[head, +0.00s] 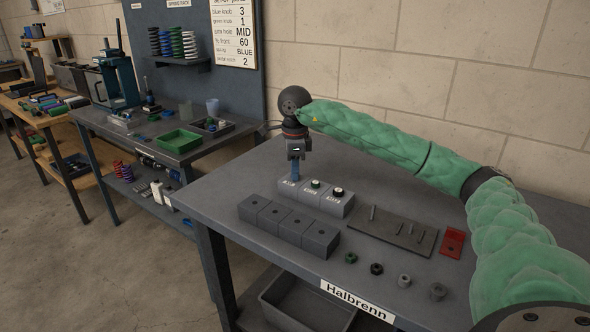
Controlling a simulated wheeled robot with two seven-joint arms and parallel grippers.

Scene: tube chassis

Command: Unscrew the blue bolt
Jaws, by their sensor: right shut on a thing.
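The blue bolt (295,172) stands upright over the left block of the back row of grey blocks (335,207). My right gripper (295,160) points straight down from above and is shut on the bolt's upper part. The bolt's lower end meets the block's top in the picture; I cannot tell whether it is in the hole or just above it. The middle and right blocks of that row carry a green-and-white piece (315,184) and a black-and-white piece (338,192). My left gripper is not in view.
A front row of grey blocks (288,228) has open holes. Several small rings, one green (351,258), lie near the front edge. A side bench (165,145) stands left.

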